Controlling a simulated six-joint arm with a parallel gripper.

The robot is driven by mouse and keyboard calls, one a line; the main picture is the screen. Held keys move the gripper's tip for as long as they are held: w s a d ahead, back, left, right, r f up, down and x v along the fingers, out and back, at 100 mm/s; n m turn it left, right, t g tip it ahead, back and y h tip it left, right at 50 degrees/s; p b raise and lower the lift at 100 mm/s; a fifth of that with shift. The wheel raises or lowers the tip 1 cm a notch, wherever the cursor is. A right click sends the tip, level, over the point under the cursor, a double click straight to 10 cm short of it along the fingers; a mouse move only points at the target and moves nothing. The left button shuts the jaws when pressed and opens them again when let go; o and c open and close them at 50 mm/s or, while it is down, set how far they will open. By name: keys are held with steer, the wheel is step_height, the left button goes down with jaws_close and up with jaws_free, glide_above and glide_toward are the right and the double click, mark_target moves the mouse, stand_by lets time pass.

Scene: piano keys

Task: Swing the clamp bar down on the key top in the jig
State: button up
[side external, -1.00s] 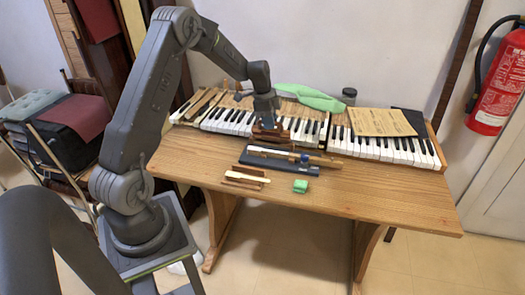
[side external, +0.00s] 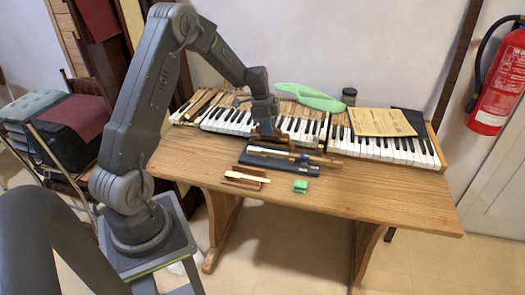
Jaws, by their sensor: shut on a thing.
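The dark jig (side external: 249,159) lies on the table in front of the keyboard. A long pale piece (side external: 270,153), which looks like the key top, lies along it. A blue part (side external: 304,158) and a brown bar end (side external: 325,162) show at its right. My gripper (side external: 265,137) points down just behind the jig. It is shut on a reddish-brown piece (side external: 262,139) that may be the clamp bar. The fingertips are small and partly hidden, so I cannot tell whether this piece touches the key top.
In front of the jig are a brown wooden holder (side external: 243,183) with a pale strip (side external: 250,175) and a green block (side external: 300,186). Piano keys (side external: 380,150) run behind. A paper (side external: 380,121) lies at right. The table's front right is clear.

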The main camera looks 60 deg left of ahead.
steer(key=shift+s+d+f, duration=0.65)
steer(key=shift+d+f, duration=0.05)
steer(key=shift+f, duration=0.05)
steer(key=shift+d+f, duration=0.1)
stand_by(0.3)
steer(key=shift+s+d+f, duration=0.25)
steer(key=shift+s+f, duration=0.05)
steer(key=shift+f, duration=0.15)
steer(key=shift+s+d+f, duration=0.25)
steer(key=shift+f, duration=0.15)
steer(key=shift+f, duration=0.1)
steer(key=shift+s+d+f, duration=0.2)
steer(key=shift+f, duration=0.3)
steer(key=shift+s+d+f, duration=0.15)
steer(key=shift+f, duration=0.3)
